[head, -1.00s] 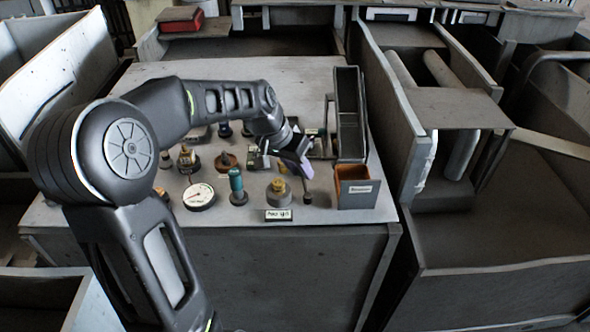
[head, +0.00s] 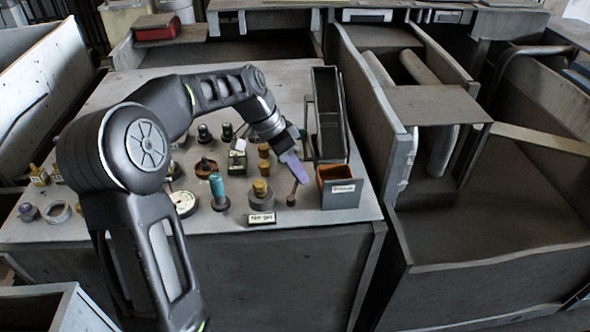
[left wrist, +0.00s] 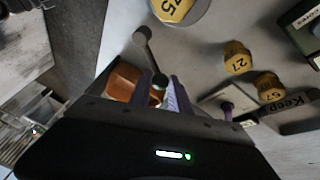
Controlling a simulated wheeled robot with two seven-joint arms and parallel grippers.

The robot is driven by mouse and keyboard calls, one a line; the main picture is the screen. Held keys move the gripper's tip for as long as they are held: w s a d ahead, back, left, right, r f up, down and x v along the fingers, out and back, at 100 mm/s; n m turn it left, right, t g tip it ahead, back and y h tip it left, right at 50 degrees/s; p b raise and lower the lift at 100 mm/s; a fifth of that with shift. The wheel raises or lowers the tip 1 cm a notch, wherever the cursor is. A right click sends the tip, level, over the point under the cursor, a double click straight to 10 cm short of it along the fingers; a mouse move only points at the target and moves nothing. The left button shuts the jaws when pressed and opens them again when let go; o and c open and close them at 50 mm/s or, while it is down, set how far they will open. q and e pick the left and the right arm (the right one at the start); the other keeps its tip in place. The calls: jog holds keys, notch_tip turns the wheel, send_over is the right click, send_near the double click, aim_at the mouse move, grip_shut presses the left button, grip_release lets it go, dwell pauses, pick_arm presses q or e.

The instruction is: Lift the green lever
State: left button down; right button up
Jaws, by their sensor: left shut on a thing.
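A thin grey lever (head: 293,192) stands on the bench on a small round base, its rod leaning to the right at the top. In the left wrist view its grey rod (left wrist: 150,58) ends in a dark green round knob (left wrist: 160,82) between my purple fingers. My left gripper (head: 293,168) is shut on this knob; the fingers partly hide it. In the head view the knob is hidden by the gripper. A teal-green post (head: 217,189) on a dark base stands apart to the left. My right gripper is not in view.
An orange-lined bin (head: 341,190) and a tall dark tray (head: 329,110) stand close to the right of the lever. A yellow-topped knob (head: 261,191), a label plate (head: 262,219) and a dial gauge (head: 183,203) are left of it. Yellow numbered caps (left wrist: 236,58) show in the wrist view.

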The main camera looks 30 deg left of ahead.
pick_arm(q)
jog(key=c, duration=1.5)
grip_release()
jog(key=shift+r, duration=0.15)
jog(key=v, duration=0.7)
jog(key=shift+r, duration=0.3)
